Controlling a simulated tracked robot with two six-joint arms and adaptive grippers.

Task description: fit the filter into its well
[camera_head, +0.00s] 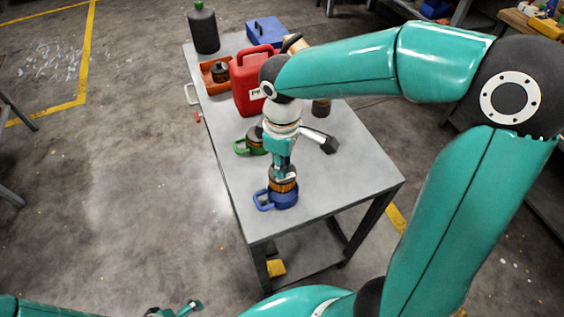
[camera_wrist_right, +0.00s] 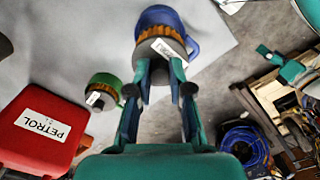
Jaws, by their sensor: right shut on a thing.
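My right gripper (camera_head: 283,168) is shut on a filter (camera_head: 283,185) with a dark grey cap and orange pleats. In the wrist view the fingers (camera_wrist_right: 161,72) grip the cap, which carries a white label. The filter stands roughly upright at the mouth of a blue cup-like well (camera_head: 280,199) with a side handle, near the table's front. An orange band of the filter (camera_wrist_right: 160,32) shows above the blue rim (camera_wrist_right: 157,15); how deep it sits is hidden. My left gripper (camera_head: 178,310) is only partly in view at the bottom edge, away from the table.
A green cup (camera_head: 240,147) with a dark-capped filter stands behind the blue one. A red petrol can (camera_head: 250,85), an orange tray (camera_head: 207,80), a dark bottle (camera_head: 203,30) and a blue box (camera_head: 266,32) stand farther back. The grey table's front right (camera_head: 350,180) is clear.

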